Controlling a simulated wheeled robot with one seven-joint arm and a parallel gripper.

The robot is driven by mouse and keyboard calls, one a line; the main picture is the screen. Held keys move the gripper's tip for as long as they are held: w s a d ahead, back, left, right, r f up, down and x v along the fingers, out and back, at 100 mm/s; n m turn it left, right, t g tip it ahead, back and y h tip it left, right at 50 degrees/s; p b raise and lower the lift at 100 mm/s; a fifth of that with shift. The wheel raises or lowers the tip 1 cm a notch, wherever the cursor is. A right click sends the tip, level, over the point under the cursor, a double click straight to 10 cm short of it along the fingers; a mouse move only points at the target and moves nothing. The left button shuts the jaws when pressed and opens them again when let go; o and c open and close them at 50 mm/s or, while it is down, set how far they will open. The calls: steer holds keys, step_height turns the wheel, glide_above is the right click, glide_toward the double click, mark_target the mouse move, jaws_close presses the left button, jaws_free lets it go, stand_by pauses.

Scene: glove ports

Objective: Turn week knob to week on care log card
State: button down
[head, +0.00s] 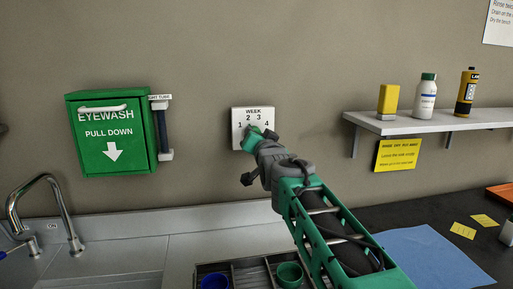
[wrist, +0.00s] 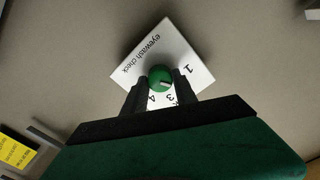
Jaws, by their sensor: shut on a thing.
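The week dial plate (head: 240,113) is white, marked WEEK with numbers 1 to 4, and fixed to the wall in the head view. My gripper (wrist: 159,82) is shut on the knob, one dark finger on each side. The right finger hides part of the numbers. In the head view my gripper (head: 257,136) covers the plate's lower part. I cannot identify a care log card; small yellow cards (head: 462,230) lie on the bench, their writing unreadable.
A green eyewash box (head: 108,150) hangs left of the dial, above a sink with a tap (head: 62,210). A shelf (head: 420,124) with several containers is at right, a yellow sign (head: 397,154) beneath it. A tray with cups (head: 235,275) lies below my arm.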

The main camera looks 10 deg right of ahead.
steer(key=m+b, duration=0.6)
steer(key=m, duration=0.3)
steer(key=shift+m+b, duration=0.35)
steer(key=shift+m, duration=0.05)
stand_by(0.4)
steer(key=c, duration=1)
jaws_free()
steer(key=shift+o, duration=0.2)
steer(key=s+b, duration=0.1)
steer(key=s, duration=0.6)
steer(key=shift+s, duration=0.4)
